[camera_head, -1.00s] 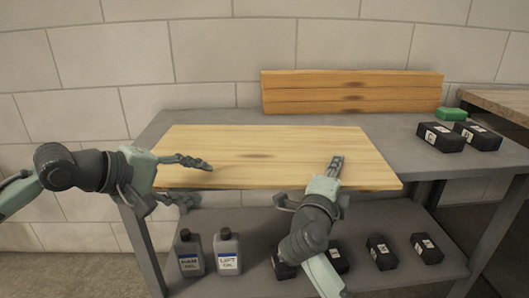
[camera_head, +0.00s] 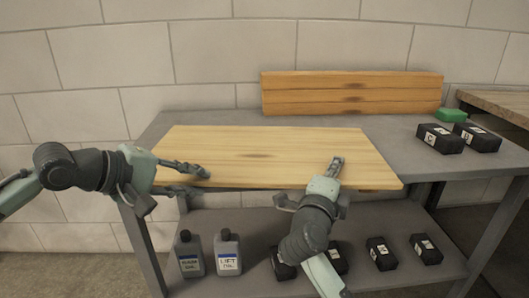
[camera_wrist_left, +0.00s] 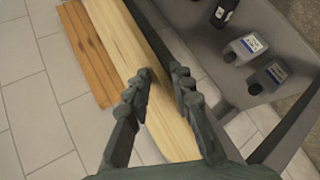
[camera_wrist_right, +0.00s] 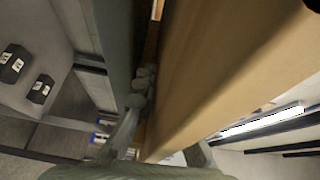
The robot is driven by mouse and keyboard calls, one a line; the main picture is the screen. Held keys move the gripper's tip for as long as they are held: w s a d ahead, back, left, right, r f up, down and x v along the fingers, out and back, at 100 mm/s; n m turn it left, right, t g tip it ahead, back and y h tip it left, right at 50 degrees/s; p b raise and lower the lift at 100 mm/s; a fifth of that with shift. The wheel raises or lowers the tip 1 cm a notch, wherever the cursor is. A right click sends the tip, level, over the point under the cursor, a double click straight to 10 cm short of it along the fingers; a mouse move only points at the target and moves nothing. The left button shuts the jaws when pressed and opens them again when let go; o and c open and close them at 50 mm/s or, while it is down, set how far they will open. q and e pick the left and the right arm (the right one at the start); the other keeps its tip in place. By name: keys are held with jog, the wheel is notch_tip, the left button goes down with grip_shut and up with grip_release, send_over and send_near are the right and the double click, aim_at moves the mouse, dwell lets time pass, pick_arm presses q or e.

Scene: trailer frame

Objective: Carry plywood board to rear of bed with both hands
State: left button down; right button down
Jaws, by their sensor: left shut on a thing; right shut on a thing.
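The plywood board (camera_head: 270,150) is a pale, flat wooden panel lying level at the top of the grey bench, its front edge towards me. My left gripper (camera_head: 200,180) is shut on the board's left end, one finger above it and one below; the left wrist view shows the board (camera_wrist_left: 125,45) running between the fingers (camera_wrist_left: 165,88). My right gripper (camera_head: 333,172) is shut on the board's front edge right of its middle, with one finger on top. Its lower finger is hidden in the head view. The board fills much of the right wrist view (camera_wrist_right: 215,65).
The grey bench (camera_head: 400,155) has a lower shelf (camera_head: 258,222) with two oil bottles (camera_head: 228,252) and several black boxes (camera_head: 382,253). Stacked wooden planks (camera_head: 350,93) stand behind the board. Two black boxes (camera_head: 440,138) and a green block (camera_head: 452,115) sit at right.

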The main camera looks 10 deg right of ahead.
notch_tip(320, 180, up, 5)
jog(key=p, duration=0.4)
jog(key=shift+a, duration=0.15)
dwell(0.4)
jog(key=shift+s+r, duration=0.1)
